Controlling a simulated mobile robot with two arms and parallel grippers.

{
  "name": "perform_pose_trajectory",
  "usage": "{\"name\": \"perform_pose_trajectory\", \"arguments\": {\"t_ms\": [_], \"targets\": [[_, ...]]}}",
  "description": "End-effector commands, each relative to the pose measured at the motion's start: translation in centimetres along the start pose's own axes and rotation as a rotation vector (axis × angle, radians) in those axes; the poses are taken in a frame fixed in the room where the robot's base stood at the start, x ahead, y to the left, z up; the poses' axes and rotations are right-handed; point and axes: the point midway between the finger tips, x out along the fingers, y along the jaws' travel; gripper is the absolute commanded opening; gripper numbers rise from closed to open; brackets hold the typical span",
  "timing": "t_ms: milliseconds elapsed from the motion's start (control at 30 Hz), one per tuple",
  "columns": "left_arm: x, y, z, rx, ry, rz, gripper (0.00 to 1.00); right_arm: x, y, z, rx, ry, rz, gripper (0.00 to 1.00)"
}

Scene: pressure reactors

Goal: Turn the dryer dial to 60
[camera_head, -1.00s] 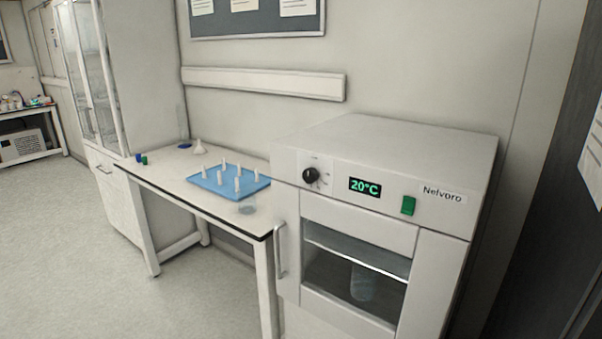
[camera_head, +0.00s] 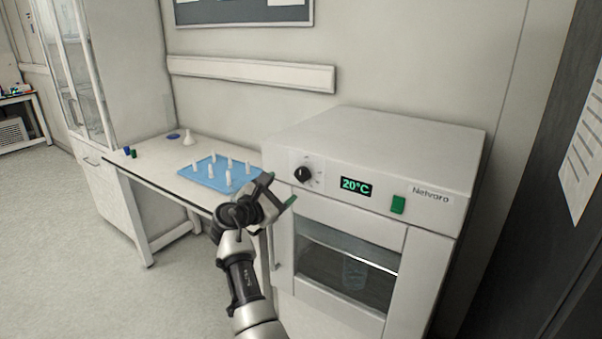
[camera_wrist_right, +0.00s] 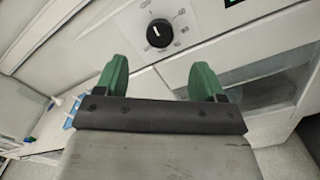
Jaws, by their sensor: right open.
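The dryer (camera_head: 375,150) is a white cabinet at the right in the head view. Its black round dial (camera_head: 303,174) sits at the left of the front panel, and the display (camera_head: 356,187) reads 20°C. In the right wrist view the dial (camera_wrist_right: 160,33) shows a white pointer line and small scale marks too small to read surely. My right gripper (camera_head: 281,190) is in front of the dryer, left of and a little below the dial. In the wrist view its green fingertips (camera_wrist_right: 160,80) are spread, empty and apart from the dial. My left gripper is not in view.
A green switch (camera_head: 398,204) is right of the display. The dryer's glass door (camera_head: 345,265) is below, with a vessel inside. A table (camera_head: 150,172) at left bears a blue rack (camera_head: 212,178) with several white pegs. The floor (camera_head: 70,230) at left is clear.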

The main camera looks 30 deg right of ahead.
Motion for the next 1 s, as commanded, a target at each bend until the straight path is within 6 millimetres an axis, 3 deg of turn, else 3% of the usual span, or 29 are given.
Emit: {"name": "perform_pose_trajectory", "arguments": {"t_ms": [300,500,933,1000], "targets": [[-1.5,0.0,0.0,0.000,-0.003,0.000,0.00,6.0,0.1,0.1,-0.001,0.001,0.000,0.69],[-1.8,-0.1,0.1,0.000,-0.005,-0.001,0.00,8.8,0.0,-0.1,0.000,0.002,0.001,0.69],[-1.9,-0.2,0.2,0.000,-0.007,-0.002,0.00,9.9,0.0,-0.2,0.002,0.004,0.003,0.69],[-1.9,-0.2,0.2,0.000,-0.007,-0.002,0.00,9.9,0.0,-0.2,0.002,0.004,0.003,0.60]]}}
